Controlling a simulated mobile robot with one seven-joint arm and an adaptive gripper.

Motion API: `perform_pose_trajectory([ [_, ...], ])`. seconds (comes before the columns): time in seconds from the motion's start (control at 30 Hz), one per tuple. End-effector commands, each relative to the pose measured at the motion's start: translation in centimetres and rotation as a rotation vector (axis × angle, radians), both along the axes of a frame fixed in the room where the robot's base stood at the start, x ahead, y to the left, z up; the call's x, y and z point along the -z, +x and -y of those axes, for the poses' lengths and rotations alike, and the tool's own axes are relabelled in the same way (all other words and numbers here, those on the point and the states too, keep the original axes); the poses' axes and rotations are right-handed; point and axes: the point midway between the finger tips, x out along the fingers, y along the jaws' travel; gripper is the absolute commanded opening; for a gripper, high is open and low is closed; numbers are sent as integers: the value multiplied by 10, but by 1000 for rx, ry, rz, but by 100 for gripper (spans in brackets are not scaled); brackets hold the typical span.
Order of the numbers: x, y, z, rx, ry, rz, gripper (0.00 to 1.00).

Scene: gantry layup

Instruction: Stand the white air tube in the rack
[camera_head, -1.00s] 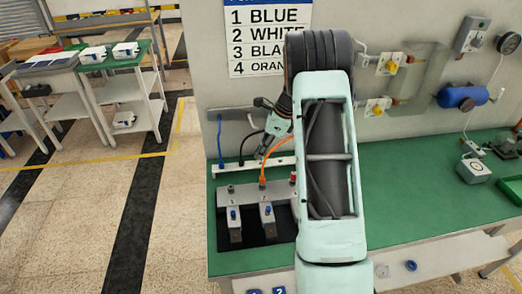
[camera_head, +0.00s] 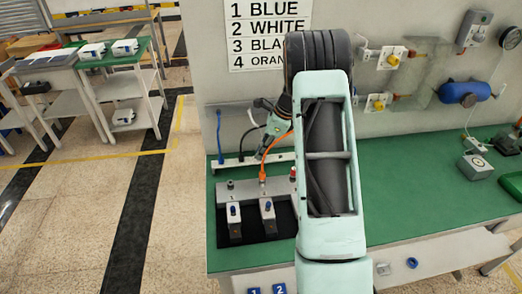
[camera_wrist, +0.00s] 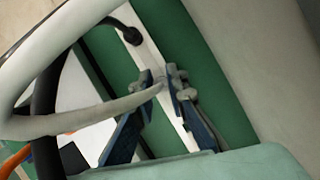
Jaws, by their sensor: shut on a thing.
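My gripper (camera_wrist: 163,86) is shut on the white air tube (camera_wrist: 95,124) near its end in the wrist view. The tube runs from the fingertips to the left and loops up past the top left. The rack is a white strip (camera_wrist: 151,52) passing behind the fingertips. It also shows in the head view (camera_head: 229,165) along the back of the green bench. There the fingertips are small near the rack, and I cannot make out the white tube. Whether the tube end is inside a rack hole or above it I cannot tell.
A blue tube (camera_head: 219,135) and a black tube (camera_head: 244,143) stand at the rack. An orange tube (camera_head: 275,148) runs to the grey manifold block (camera_head: 244,188) in front. A wall poster (camera_head: 269,35) lists colours.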

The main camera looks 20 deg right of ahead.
Motion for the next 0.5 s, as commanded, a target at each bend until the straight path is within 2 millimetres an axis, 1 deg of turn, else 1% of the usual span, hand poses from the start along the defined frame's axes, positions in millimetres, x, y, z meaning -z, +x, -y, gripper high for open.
perform_pose_trajectory([
  [0.2, 6, 0, 0, 0, 0, 0, 0],
  [0.23, 5, 0, 0, 0, 0, 0, 15],
  [0.3, 5, 0, 0, 0, 0, 0, 23],
  [0.4, 5, 0, 0, 0, 0, 0, 34],
  [0.5, 5, 0, 0, 0, 0, 0, 34],
])
